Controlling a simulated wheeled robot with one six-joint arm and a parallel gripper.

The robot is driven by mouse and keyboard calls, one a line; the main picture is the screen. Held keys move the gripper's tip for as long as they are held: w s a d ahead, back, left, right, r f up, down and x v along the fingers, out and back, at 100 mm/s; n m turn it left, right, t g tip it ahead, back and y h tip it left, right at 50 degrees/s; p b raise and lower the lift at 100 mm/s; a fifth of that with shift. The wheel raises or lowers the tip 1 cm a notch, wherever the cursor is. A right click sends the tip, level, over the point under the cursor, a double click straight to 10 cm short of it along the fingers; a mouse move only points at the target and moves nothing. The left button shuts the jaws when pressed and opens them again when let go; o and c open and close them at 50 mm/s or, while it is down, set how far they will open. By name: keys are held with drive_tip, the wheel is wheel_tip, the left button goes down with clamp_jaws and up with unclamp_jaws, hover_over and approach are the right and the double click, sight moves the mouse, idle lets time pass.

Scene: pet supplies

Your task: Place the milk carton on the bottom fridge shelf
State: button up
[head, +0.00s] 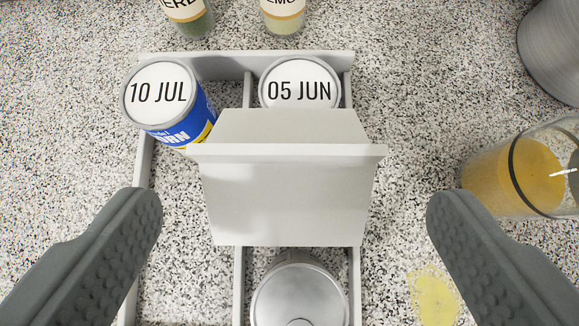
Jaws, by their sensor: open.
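No milk carton and no fridge shelf can be made out in the head view. My gripper (295,203) is open, with one dark grey ribbed finger at the lower left and one at the lower right. Between the fingers in the picture is a plain light grey, box-like piece (285,195) with a flared edge. I cannot tell whether it is a container or part of the rack. It hides the middle of a light grey divided rack (225,66) on a speckled surface. Neither finger appears to touch anything.
A blue-labelled can (158,95) marked "10 JUL" leans in the rack beside a "05 JUN" can (299,84). A silver round can (299,297) is at the front. A yellow-filled glass jar (520,175) and yellow patch (435,298) are right, a metal cylinder (555,50) far right.

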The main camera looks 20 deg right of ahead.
sight(288, 188)
drive_tip(key=shift+x, duration=2.6)
drive_tip(key=shift+w+r, duration=0.1)
drive_tip(key=shift+r, duration=0.1)
clamp_jaws()
